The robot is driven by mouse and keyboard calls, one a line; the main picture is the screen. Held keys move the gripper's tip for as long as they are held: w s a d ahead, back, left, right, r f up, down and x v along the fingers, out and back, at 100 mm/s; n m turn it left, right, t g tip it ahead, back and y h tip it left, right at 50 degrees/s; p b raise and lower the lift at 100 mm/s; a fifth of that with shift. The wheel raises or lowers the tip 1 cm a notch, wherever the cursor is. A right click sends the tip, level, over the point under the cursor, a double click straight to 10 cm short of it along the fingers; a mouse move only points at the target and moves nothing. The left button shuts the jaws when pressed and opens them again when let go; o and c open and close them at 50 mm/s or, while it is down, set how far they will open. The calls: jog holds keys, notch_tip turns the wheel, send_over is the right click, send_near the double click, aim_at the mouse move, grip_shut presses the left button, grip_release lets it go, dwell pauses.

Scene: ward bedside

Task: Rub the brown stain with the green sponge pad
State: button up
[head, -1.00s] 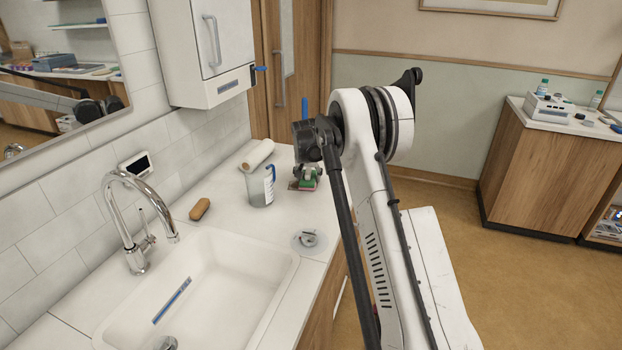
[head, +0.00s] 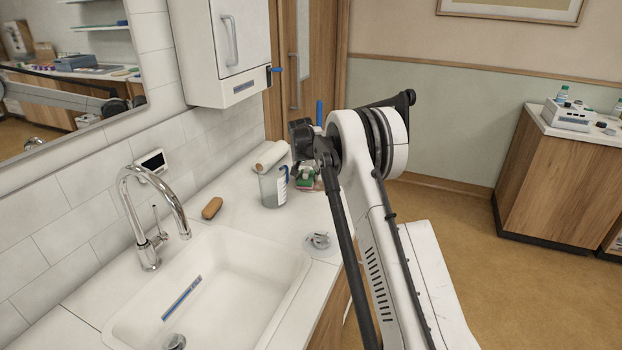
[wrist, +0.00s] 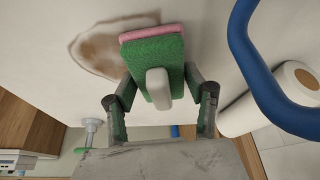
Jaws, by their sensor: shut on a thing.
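The green sponge pad (wrist: 140,52) has a pink layer along its far edge and a pale grip block on its back. My gripper (wrist: 161,84) is shut on that block, one finger on each side. The brown stain (wrist: 88,44), a pale tan patch with a darker rim, lies on the white counter at the pad's left in the wrist view. The pad covers its right edge in that view; I cannot tell whether they touch. In the head view, a little of the green pad (head: 306,183) shows below my gripper, just right of the jug. The stain is not discernible there.
A clear jug (head: 270,188) with a blue handle (wrist: 245,60) stands close beside my gripper. A white paper roll (head: 270,156) lies behind it. A small round dish (head: 320,245) sits nearer the sink (head: 215,305). A brown bar (head: 212,208) lies by the tap.

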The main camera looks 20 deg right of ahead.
aim_at(300, 180)
jog(key=shift+w+a, duration=0.35)
jog(key=shift+a, duration=0.1)
jog(key=shift+s+a+f+b, duration=0.1)
jog(key=shift+s+a+b, duration=0.45)
jog(key=shift+s, duration=0.2)
jog(key=shift+s+d+b, duration=0.95)
jog(key=shift+s+d, duration=1.65)
jog(key=shift+d, duration=0.1)
jog(key=shift+s+d+b, duration=0.55)
jog(key=shift+s+d, duration=0.7)
jog(key=shift+s, duration=0.05)
jog(key=shift+s+a, duration=0.65)
jog(key=shift+w+a+b, duration=0.55)
jog(key=shift+w+a, duration=1.45)
jog(key=shift+a, duration=0.05)
jog(key=shift+w+a, duration=1.95)
jog(key=shift+w, duration=0.1)
jog(key=shift+r, duration=0.25)
